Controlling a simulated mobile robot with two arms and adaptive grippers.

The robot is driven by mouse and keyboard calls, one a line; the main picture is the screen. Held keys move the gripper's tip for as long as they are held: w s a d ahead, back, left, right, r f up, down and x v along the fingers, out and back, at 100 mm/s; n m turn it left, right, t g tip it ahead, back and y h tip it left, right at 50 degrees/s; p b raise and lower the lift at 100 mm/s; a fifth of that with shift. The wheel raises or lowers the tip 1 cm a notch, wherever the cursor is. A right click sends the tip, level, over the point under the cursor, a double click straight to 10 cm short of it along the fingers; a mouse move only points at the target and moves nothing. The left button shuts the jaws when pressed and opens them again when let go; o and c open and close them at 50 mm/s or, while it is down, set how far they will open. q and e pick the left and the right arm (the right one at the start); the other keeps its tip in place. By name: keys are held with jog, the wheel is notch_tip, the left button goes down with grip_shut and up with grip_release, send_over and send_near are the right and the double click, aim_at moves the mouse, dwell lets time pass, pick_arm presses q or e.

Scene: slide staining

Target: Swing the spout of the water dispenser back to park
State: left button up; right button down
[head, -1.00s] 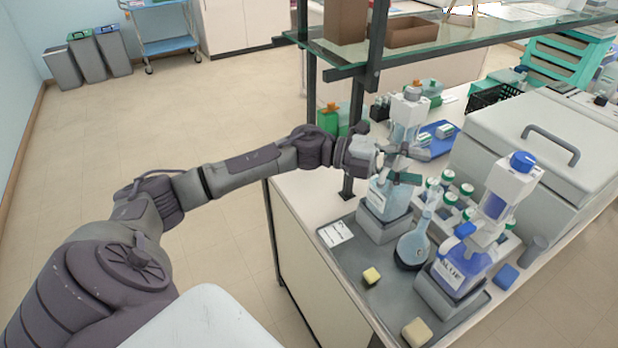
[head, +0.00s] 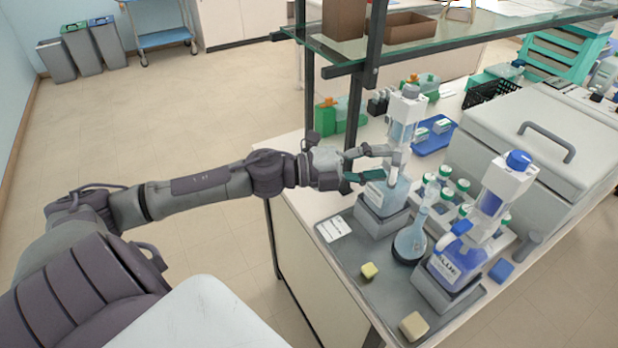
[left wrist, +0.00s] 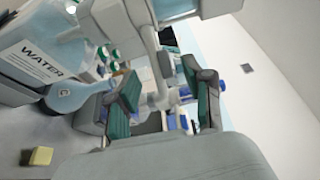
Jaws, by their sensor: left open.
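The water dispenser (head: 404,113) stands on the grey tray (head: 345,258), with its labelled water bottle (head: 384,196) at its base. The bottle also shows at the left of the left wrist view (left wrist: 28,62). My left gripper (head: 383,164) is beside the dispenser, just above the bottle. In the left wrist view its two dark, green-padded fingers are apart (left wrist: 163,102). The white spout (left wrist: 150,62) passes between or just beyond them; I cannot tell whether either finger touches it. In the head view the gripper partly hides the spout. My right gripper is not in view.
A round-bottomed flask (head: 410,243) stands in front of the water dispenser. The blue-capped dispenser (head: 500,190) is to its right, beside a rack of green-capped bottles (head: 462,187). A shelf post (head: 357,120) rises close behind my arm. Yellow blocks (head: 369,270) lie on the tray.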

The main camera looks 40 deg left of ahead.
pick_arm(q)
jog(key=b+v, duration=0.2)
jog(key=v, duration=0.3)
jog(key=a+f+n+y, duration=0.2)
jog(key=f+n+y, duration=0.2)
jog(key=f+n, duration=0.1)
jog(key=s+a+f+n+y, duration=0.1)
jog(key=a+f+n+y, duration=0.1)
jog(key=f+n+y, duration=0.2)
jog(key=a+f+n+y, duration=0.2)
jog(key=f+n+y, duration=0.2)
jog(key=f+n, duration=0.4)
jog(key=shift+s+f+t+p, duration=0.3)
jog(key=shift+s+f+t, duration=0.05)
jog(key=shift+f+t, duration=0.1)
jog(key=s+d+f+n+g+y, duration=0.1)
jog(key=s+f+n+g, duration=0.2)
jog(key=f, duration=0.7)
jog(key=shift+s+d+n+g+y, duration=0.3)
jog(key=shift+s+g+y, duration=0.15)
jog(key=shift+s, duration=0.4)
